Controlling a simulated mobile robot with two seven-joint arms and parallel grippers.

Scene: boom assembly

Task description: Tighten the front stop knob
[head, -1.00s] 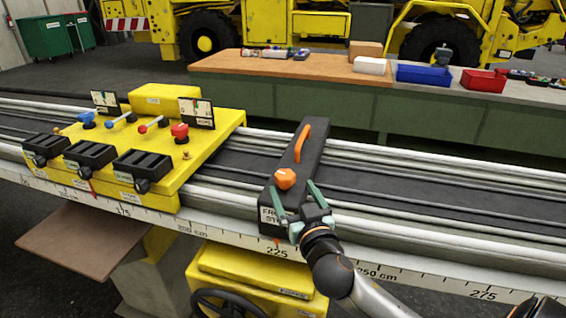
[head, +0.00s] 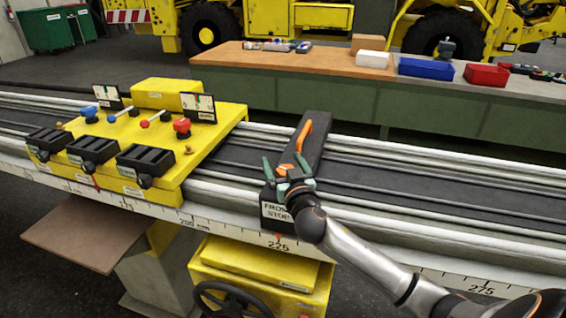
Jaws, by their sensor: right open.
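The front stop (head: 312,130) is a dark block lying across the rail, with an orange handle (head: 303,136) on top and a "FRONT STOP" label (head: 276,216) on its near end. Its orange knob (head: 283,169) shows only in part, behind my right gripper (head: 284,166). That gripper is open, with its two green-tipped fingers on either side of the knob. I cannot tell whether the fingers touch it. My left gripper is not in view.
A yellow carriage (head: 212,150) with levers and black boxes stands on the rail (head: 420,185) to the left. A scale strip (head: 230,232) runs along the near edge. Behind is a workbench with a blue bin (head: 426,69) and a red bin (head: 486,76). The rail to the right is clear.

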